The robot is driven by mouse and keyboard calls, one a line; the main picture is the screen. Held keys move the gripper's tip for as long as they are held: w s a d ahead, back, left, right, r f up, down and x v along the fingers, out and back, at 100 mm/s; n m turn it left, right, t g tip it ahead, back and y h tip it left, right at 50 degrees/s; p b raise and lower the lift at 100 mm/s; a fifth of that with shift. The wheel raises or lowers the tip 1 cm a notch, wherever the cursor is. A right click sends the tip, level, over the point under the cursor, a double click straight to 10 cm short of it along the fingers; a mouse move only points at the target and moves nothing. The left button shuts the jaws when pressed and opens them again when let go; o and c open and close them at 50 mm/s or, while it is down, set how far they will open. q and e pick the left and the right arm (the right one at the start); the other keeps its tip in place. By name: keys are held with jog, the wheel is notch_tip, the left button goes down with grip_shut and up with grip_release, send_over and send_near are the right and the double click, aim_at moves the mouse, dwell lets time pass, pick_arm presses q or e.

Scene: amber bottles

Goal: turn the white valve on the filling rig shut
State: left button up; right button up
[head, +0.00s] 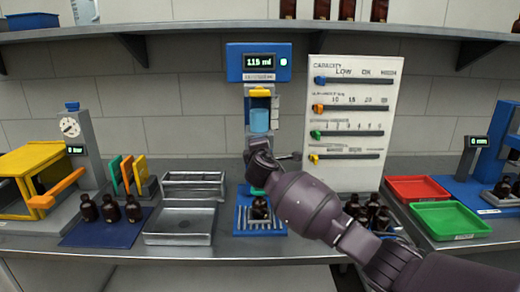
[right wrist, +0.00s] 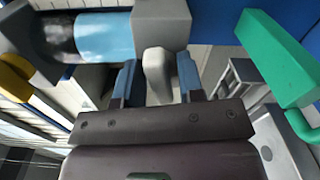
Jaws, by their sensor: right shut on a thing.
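The filling rig (head: 258,62) stands at the back middle, with a display reading 115 ml and a clear vessel of blue liquid (head: 260,120). My right gripper (head: 258,150) is just below the vessel and hides the valve in the head view. In the right wrist view the white valve (right wrist: 157,72) is a pale lever below a grey block, between the two blue fingertips of my right gripper (right wrist: 160,88). The gripper is shut on it. An amber bottle (head: 260,208) stands on the rig's blue slotted base (head: 241,219). My left gripper is not in view.
A metal tray (head: 180,225) and several bottles (head: 110,208) on a blue mat are left. Several bottles (head: 370,212) stand close to my right arm. Red (head: 418,182) and green (head: 448,218) trays are farther right. A slider panel (head: 350,125) is behind.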

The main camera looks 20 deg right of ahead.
jog(key=shift+f+m+b, duration=0.1)
jog(key=shift+m+b, duration=0.2)
jog(key=shift+m, duration=0.8)
jog(key=o, duration=0.6)
jog(key=v, duration=1.1)
jog(key=shift+w, duration=0.1)
